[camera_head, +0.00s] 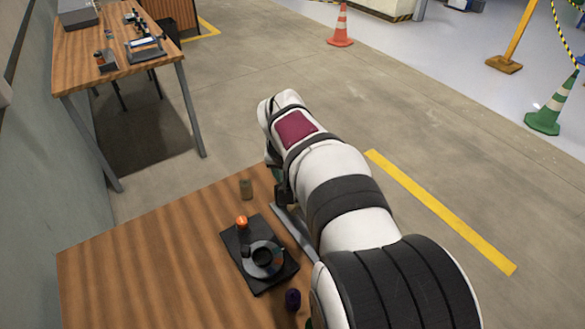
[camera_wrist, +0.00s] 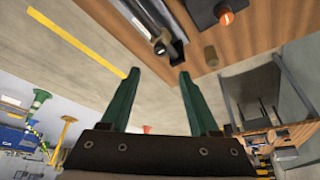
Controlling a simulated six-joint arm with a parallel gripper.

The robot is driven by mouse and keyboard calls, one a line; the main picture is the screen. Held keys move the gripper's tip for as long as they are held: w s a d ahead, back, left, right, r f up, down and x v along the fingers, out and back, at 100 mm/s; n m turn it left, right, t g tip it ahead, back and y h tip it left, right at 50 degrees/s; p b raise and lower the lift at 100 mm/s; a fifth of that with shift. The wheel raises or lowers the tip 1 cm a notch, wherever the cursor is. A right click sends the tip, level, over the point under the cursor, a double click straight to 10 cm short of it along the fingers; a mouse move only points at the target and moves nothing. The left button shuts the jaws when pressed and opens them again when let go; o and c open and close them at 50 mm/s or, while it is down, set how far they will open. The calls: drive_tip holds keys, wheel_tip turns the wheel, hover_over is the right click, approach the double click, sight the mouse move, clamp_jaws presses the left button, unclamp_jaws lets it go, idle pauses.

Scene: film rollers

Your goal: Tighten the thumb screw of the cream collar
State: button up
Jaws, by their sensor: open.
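My gripper (camera_wrist: 160,75) shows in the wrist view as two green fingers, spread apart with nothing between them. It is above and beyond the table edge. Past the fingertips lies a long pale roller or rail (camera_wrist: 140,18) with a dark end piece (camera_wrist: 175,50). In the head view a grey bar (camera_head: 292,228) shows beside my arm, partly covered by it.
On the wooden table (camera_head: 130,265), a black plate (camera_head: 284,283) carries a grey disc (camera_head: 262,270) and an orange knob (camera_head: 242,222). The table's left part is clear.

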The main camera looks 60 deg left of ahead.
drive_tip(key=v, duration=0.4)
drive_tip(key=shift+s+d+r, duration=0.1)
drive_tip(key=shift+r, duration=0.2)
drive_tip(key=w+d+r+m+g+h, duration=0.1)
drive_tip(key=w+d+m, duration=0.25)
drive_tip(key=d, duration=1.05)
drive_tip(key=w+d+r+m+h, duration=0.1)
drive_tip(key=w+d+m, duration=0.25)
drive_tip(key=d, duration=1.05)
drive_tip(key=s+d+f+m+g, duration=0.1)
drive_tip(key=s+d+f+m, duration=0.2)
drive_tip(key=s+d, duration=0.4)
drive_tip(key=s+d+f+m+g, duration=0.1)
drive_tip(key=s+d+f+m, duration=0.1)
drive_tip(key=s+d+m, duration=0.3)
drive_tip(key=s+d, duration=0.3)
drive_tip(key=d, duration=0.2)
drive_tip(key=shift+s+f+y, duration=0.2)
drive_tip(key=shift+f+y, duration=0.1)
drive_tip(key=shift+f, duration=0.05)
